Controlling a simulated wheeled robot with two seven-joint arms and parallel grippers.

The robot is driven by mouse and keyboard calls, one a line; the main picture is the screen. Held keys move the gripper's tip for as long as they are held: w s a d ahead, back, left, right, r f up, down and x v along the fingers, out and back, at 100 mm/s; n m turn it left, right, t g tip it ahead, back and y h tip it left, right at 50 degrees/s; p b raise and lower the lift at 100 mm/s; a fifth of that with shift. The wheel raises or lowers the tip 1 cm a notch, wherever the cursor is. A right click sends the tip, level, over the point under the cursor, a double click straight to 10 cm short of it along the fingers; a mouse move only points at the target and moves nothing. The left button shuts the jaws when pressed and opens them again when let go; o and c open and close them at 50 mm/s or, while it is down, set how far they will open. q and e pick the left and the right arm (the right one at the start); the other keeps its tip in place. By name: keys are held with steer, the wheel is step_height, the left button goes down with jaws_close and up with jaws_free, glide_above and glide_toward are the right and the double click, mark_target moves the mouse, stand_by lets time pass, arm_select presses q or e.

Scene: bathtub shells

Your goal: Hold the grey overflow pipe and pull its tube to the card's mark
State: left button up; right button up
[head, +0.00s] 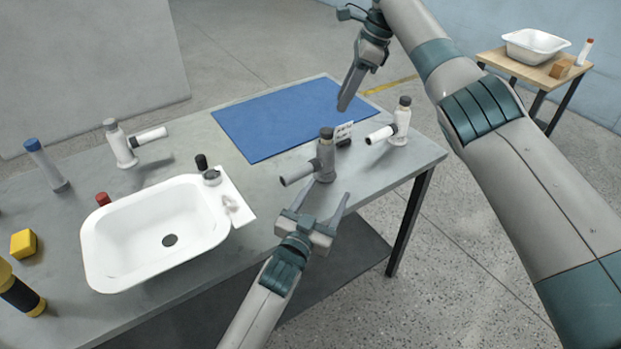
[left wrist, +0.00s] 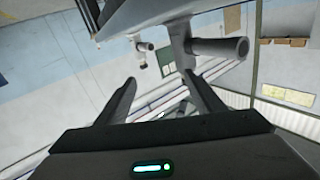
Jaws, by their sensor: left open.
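The grey overflow pipe (head: 325,158) stands upright on the table, with a dark cap and a side tube (head: 297,174) pointing left toward the front. A small white card (head: 344,130) with dark marks stands in a dark holder just behind and right of it. My left gripper (head: 324,193) is open and empty at the table's front edge, just short of the pipe's base. In the left wrist view, the grey pipe (left wrist: 182,42) is beyond the open fingers. My right gripper (head: 346,103) hangs above the blue mat's right side, apart from the pipe; its finger gap is hard to see.
White pipes stand right (head: 399,122) and back left (head: 122,146). A white basin (head: 105,243) lies left of the grey pipe. A blue mat (head: 265,115) covers the back. A yellow block (head: 23,243) and bottles stand far left. A side table (head: 545,72) is back right.

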mark_target(330, 138)
arm_select(q)
steer(key=w+a+r+n, duration=0.1)
steer(key=w+a+r+y, duration=0.1)
steer(key=w+a+r+n, duration=0.1)
steer(key=shift+a+n+t+y, duration=0.3)
steer(key=shift+a+y, duration=0.1)
steer(key=shift+w, duration=0.1)
steer(key=x, duration=1.7)
steer(key=shift+f, duration=0.15)
